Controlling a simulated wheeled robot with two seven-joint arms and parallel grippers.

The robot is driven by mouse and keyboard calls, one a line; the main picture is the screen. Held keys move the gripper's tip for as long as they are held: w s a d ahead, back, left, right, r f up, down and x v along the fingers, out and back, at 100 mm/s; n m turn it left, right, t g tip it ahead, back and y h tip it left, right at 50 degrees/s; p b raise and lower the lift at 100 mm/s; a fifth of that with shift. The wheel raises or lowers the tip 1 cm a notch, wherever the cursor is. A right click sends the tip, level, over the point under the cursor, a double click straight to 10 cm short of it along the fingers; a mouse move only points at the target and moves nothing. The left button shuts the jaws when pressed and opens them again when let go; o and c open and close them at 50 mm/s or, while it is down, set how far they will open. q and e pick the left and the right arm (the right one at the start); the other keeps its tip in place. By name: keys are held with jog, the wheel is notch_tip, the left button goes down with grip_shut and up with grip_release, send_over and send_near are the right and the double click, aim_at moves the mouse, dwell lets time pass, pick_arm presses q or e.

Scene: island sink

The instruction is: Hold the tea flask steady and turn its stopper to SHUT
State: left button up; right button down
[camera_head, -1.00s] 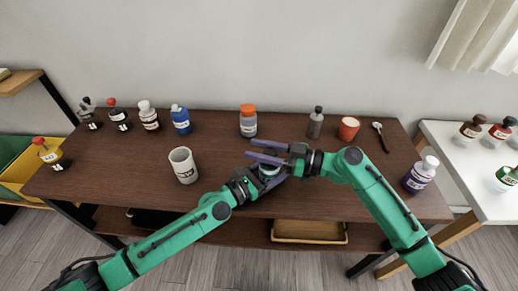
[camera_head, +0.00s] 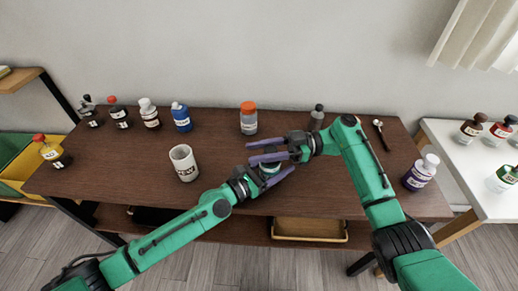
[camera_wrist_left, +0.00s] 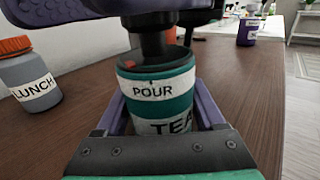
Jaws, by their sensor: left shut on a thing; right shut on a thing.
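The tea flask (camera_wrist_left: 158,104) stands upright on the table, teal, with white bands reading "POUR" and, lower and partly cut off, "TEA". A small red mark shows at its rim. Its dark stopper (camera_wrist_left: 153,42) is on top. My left gripper (camera_head: 274,178) is shut around the flask's body, its purple fingers on both sides in the left wrist view. My right gripper (camera_head: 268,152) is above the flask, shut on the stopper, and hides most of it in the head view. No SHUT mark is visible.
A LUNCH jar with an orange lid (camera_head: 248,118) stands behind the flask. A white mug (camera_head: 184,163) stands to the left. Several bottles line the table's back left. A purple bottle (camera_head: 420,173) is at the right edge and a spoon (camera_head: 380,133) lies behind it.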

jog(key=shift+d+n+g+h, duration=0.1)
jog(key=shift+n+g+h, duration=0.3)
jog(key=shift+n+g, duration=0.5)
jog(key=shift+s+g, duration=0.15)
jog(key=shift+g, duration=0.35)
jog(key=shift+s, duration=0.15)
jog(key=shift+c, duration=2)
grip_release()
jog(key=shift+r, duration=0.1)
notch_tip(320, 180, up, 10)
